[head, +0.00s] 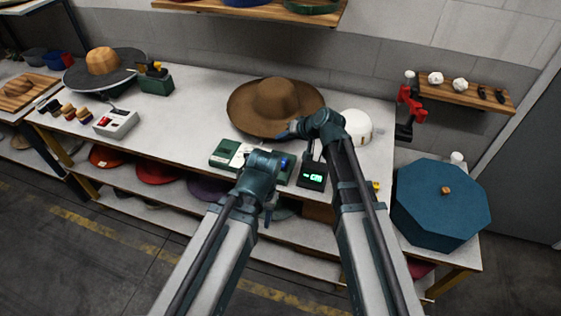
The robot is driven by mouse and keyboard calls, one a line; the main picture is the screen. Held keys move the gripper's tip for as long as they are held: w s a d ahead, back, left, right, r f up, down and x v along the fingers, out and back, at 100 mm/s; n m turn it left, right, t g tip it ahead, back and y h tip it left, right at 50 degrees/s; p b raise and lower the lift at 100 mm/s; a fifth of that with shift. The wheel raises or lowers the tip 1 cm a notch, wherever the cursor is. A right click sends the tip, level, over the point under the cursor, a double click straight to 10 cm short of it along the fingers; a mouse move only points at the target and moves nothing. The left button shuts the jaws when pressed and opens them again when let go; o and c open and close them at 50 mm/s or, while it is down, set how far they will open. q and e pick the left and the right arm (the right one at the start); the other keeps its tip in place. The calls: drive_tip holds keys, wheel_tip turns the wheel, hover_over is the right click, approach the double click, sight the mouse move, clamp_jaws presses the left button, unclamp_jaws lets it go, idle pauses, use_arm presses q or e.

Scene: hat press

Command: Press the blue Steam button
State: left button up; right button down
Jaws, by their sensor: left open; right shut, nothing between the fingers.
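A dark green control box (223,152) with a pale panel lies near the front edge of the white workbench. A small bright blue spot, which looks like the blue button (284,163), shows at its right, just beside my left wrist. My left arm covers the middle of the box. My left gripper (268,214) points down in front of the bench edge, below the box; it is open, though its fingers are small and dark. My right gripper (286,134) is shut and empty, above the bench by the brown hat's front brim, behind the blue button in the picture.
A brown wide-brimmed hat (275,98) lies behind the box. A black device with a green display (313,177) stands right of it, and a white dome (357,127) farther back. A red-buttoned box (116,123) is at left. The bench between is clear.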

sight(283, 163)
drive_tip(key=shift+f, duration=0.1)
wheel_tip(283, 163, down, 9)
drive_tip(key=b, duration=0.8)
drive_tip(key=shift+b, duration=0.4)
idle(1.3)
drive_tip(key=shift+f+b, duration=0.25)
drive_tip(key=shift+b, duration=0.15)
drive_tip(key=shift+f+b, duration=0.45)
drive_tip(key=shift+b, duration=0.05)
idle(0.7)
drive_tip(key=shift+r, duration=0.1)
drive_tip(key=shift+r+p, duration=0.85)
drive_tip(key=shift+p, duration=0.1)
